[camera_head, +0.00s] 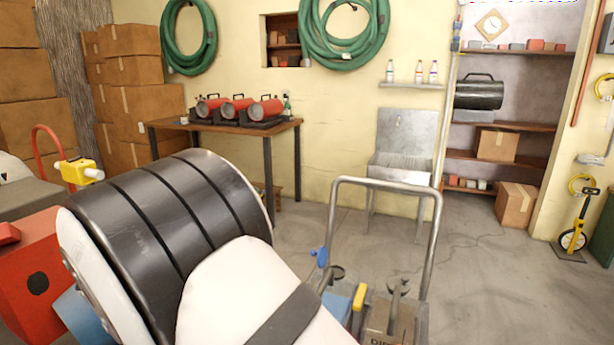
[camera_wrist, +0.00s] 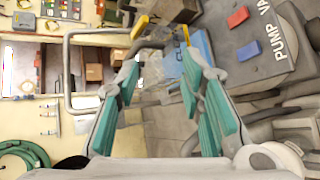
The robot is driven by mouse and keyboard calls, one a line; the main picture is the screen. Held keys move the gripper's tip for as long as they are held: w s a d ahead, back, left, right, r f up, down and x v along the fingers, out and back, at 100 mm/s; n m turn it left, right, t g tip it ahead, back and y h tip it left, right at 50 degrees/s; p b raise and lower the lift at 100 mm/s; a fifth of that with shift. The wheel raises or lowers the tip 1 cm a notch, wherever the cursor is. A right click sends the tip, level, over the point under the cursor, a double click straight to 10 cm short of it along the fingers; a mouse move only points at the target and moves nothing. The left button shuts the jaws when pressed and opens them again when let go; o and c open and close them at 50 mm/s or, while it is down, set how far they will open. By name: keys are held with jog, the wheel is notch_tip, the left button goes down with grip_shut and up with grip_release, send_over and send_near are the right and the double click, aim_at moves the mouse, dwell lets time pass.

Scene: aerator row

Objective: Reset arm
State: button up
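My arm fills the lower left of the head view, but my gripper is out of that view. In the wrist view, my gripper (camera_wrist: 160,92) shows two teal-padded fingers spread well apart. The space between the fingers is empty, with only floor and a cart seen behind it. No held object shows.
A metal-handled cart (camera_head: 428,250) stands close on the right in the head view, carrying tools and a box. A wooden table (camera_head: 222,127) with red heaters (camera_head: 238,106) stands at the back wall. Stacked boxes (camera_head: 148,105) fill the left. Open floor (camera_head: 480,295) lies to the right.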

jog(key=s+d+r+m+g+y+p, duration=0.1)
jog(key=s+d+r+g+y+p, duration=0.15)
jog(key=d+r, duration=0.65)
jog(key=s+d+r+m+g+y+p, duration=0.2)
jog(key=s+d+r+y, duration=0.3)
jog(key=d, duration=0.6)
jog(key=s+d+r+m+t+y+p, duration=0.1)
jog(key=s+d+r, duration=0.3)
jog(key=s, duration=0.5)
jog(key=s+d+r+m+t+y+p, duration=0.2)
jog(key=s+d, duration=0.4)
jog(key=s, duration=0.4)
jog(key=shift+s+r+m+t+y+p, duration=0.2)
jog(key=shift+r+m+t+y+p, duration=0.1)
jog(key=shift+r+t+y+p, duration=0.75)
jog(key=shift+f+h, duration=0.1)
jog(key=shift+h, duration=0.2)
